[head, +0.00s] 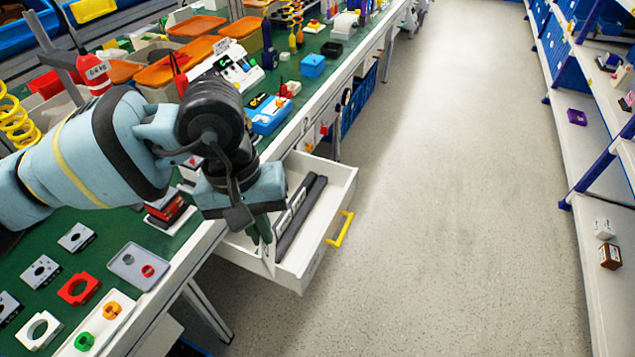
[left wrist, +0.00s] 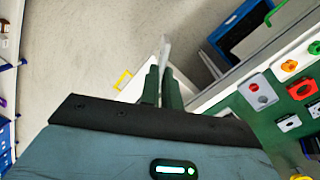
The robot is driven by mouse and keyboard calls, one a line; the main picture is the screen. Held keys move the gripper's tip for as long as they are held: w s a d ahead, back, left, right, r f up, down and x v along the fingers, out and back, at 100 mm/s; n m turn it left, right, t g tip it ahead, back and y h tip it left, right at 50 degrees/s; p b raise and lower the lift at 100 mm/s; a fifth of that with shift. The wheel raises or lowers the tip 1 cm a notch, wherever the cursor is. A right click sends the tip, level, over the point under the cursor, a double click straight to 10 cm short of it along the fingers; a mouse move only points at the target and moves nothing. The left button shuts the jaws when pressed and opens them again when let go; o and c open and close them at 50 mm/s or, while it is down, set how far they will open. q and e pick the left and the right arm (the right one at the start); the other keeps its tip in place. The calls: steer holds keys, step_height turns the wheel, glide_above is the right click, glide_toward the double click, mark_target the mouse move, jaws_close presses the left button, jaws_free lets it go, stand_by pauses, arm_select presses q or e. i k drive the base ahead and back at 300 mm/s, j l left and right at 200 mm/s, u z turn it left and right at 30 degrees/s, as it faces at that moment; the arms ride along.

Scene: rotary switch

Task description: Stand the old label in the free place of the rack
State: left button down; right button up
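My left gripper (head: 262,232) is over the front left part of the open drawer, with its green fingers pointing down. In the left wrist view the fingers (left wrist: 162,88) are shut on a thin pale plate, which looks like the old label (left wrist: 165,52) seen edge-on. The label also shows below the fingertips in the head view (head: 268,258); its face cannot be read. A dark slotted holder, which looks like the rack (head: 303,212), lies along the drawer beside the gripper, with pale pieces at it. The gripper hides part of it. My right gripper is not in view.
The white drawer (head: 335,180) is pulled out from the green-topped bench, its yellow handle (head: 341,229) facing the aisle. Switch parts and a grey plate (head: 139,266) lie on the bench. The aisle floor (head: 450,180) is clear; shelves (head: 590,190) stand at right.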

mark_target(312, 190)
steer(key=i+l, duration=1.15)
steer(key=i, duration=0.3)
steer(key=i+l, duration=1.2)
steer(key=i, duration=0.25)
steer(key=i+l+u, duration=0.2)
steer(key=u, duration=2.55)
